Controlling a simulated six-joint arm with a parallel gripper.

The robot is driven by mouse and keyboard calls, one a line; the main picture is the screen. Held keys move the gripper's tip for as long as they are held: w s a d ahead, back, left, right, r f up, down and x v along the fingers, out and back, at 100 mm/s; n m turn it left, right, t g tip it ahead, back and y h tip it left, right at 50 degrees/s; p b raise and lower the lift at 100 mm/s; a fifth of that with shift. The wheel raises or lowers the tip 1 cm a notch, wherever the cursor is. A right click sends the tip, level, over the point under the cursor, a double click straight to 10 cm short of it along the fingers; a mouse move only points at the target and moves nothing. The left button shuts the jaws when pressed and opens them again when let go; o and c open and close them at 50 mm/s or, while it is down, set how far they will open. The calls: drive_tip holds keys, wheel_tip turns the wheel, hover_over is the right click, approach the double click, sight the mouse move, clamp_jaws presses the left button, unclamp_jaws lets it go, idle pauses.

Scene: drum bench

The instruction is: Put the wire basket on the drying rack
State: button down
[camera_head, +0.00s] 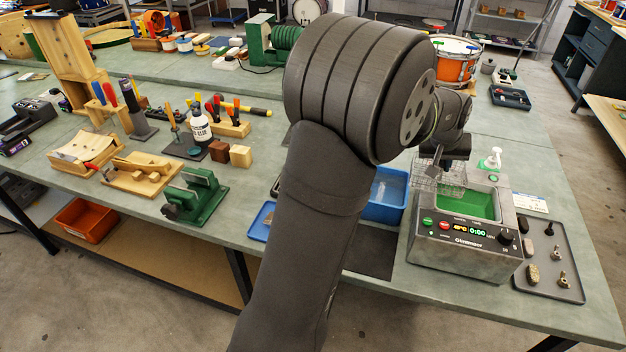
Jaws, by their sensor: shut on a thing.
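The wire basket (453,176) is a small silver mesh basket. It is at the back left of the grey cleaner's green-filled tank, and it looks raised to about rim height. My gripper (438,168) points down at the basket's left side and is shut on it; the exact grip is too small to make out. I cannot make out the drying rack for sure; my arm hides a wide part of the bench.
The grey cleaner (463,254) stands at the bench's right. A blue tub (386,213) is left of it, partly behind my arm. A dark tray with small metal parts (568,290) lies right of it. A white pump bottle (493,160) stands behind. A dark mat (372,252) is bare.

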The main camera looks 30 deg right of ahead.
drive_tip(key=w+a, duration=1.5)
drive_tip(key=a, duration=0.4)
drive_tip(key=w+a+f, duration=0.1)
drive_tip(key=w+f, duration=0.1)
drive_tip(key=w, duration=0.1)
drive_tip(key=w+a+f, duration=0.2)
drive_tip(key=w, duration=0.1)
drive_tip(key=w+a+f, duration=0.1)
drive_tip(key=w+f, duration=0.1)
drive_tip(key=w, duration=0.1)
drive_tip(key=shift+w+a+f, duration=0.25)
drive_tip(key=shift+w+a, duration=0.15)
drive_tip(key=shift+w+a+f, duration=0.15)
drive_tip(key=shift+w+f, duration=0.15)
drive_tip(key=shift+f, duration=1.85)
drive_tip(key=shift+f, duration=0.2)
drive_tip(key=c, duration=1.4)
unclamp_jaws()
